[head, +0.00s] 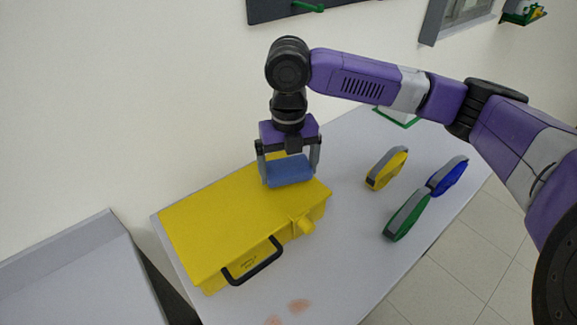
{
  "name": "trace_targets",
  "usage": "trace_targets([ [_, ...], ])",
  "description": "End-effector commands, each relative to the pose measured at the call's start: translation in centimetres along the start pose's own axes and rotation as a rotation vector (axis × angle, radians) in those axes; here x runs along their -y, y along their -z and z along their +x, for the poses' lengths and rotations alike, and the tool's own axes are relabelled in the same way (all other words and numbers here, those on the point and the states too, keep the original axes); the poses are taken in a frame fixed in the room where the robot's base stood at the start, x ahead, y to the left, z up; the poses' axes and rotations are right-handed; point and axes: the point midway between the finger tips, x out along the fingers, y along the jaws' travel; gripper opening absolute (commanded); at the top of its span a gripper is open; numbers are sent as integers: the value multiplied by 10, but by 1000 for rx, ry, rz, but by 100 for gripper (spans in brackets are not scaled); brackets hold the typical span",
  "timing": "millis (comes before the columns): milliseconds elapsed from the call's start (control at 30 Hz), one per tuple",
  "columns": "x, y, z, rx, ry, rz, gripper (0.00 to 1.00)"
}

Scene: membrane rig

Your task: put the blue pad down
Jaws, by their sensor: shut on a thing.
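The blue pad (289,172) is a small slate-blue block. My gripper (288,165) is shut on it, with one finger at each side, and points down. The pad is at the back right part of the lid of a yellow case (225,220). I cannot tell whether the pad touches the lid or is held just above it.
The case stands on a grey table (345,270). Yellow (386,168), green (407,215) and blue (447,176) disc-like things stand to the right. A green-edged item (398,118) is behind. Another grey surface (75,270) is at left. The table's front is mostly clear.

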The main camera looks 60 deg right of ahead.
Motion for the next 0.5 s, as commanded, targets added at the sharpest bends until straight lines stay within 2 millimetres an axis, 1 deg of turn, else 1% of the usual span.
trace_targets([
  [167,0,0,0,0,0,0,56],
  [500,0,0,10,-1,0,1,56],
])
